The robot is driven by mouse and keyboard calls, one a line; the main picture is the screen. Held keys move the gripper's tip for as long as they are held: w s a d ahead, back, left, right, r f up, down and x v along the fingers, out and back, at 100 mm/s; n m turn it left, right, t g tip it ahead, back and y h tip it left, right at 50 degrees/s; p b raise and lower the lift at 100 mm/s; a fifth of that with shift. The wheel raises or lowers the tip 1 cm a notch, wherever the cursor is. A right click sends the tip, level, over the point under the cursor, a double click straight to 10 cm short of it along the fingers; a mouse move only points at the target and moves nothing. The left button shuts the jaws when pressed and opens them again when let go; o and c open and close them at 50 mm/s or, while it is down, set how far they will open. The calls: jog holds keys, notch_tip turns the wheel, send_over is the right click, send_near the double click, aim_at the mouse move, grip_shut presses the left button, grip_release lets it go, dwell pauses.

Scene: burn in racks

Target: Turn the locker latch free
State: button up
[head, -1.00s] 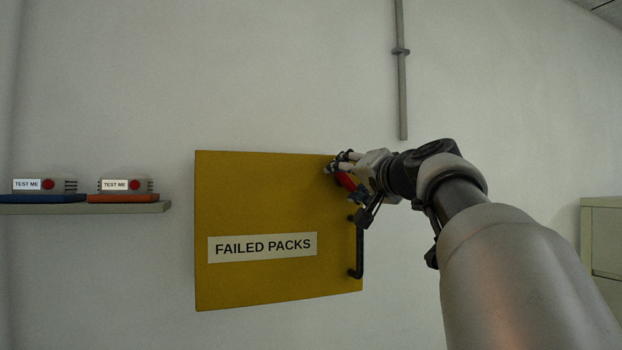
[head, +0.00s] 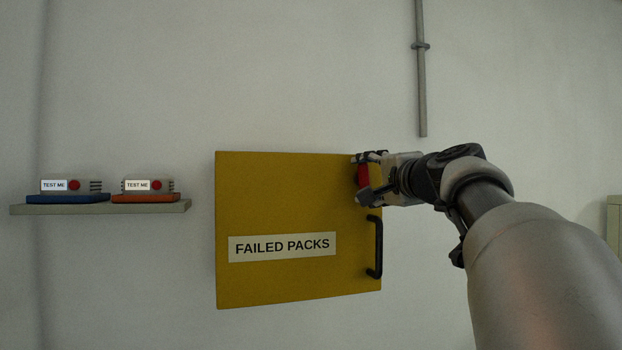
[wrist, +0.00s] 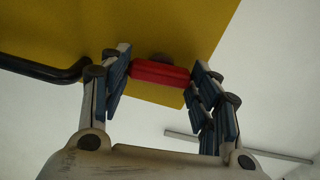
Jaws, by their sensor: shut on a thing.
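The yellow locker (head: 270,195) hangs on the wall, with a "FAILED PACKS" label (head: 282,247) on its front. Its red latch (head: 363,176) is near the top right corner of the front and looks about upright in the head view. My gripper (head: 367,174) is shut on the latch, with one finger above and one below it. In the wrist view the red latch (wrist: 160,73) lies across between the two blue-padded fingers. Part of the latch is hidden by my gripper. The locker front looks shut.
A black bar handle (head: 378,247) is just below my gripper on the locker's right side. A shelf (head: 150,207) at left holds two "TEST ME" packs on blue and orange trays. A grey conduit (head: 421,90) runs down the wall above. A pale cabinet (head: 614,222) stands at far right.

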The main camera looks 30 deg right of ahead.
dwell(0.4)
jog(key=o, duration=1)
jog(key=shift+o, duration=0.2)
jog(key=v, duration=0.7)
jog(key=shift+s, duration=0.25)
jog(key=shift+a, duration=0.1)
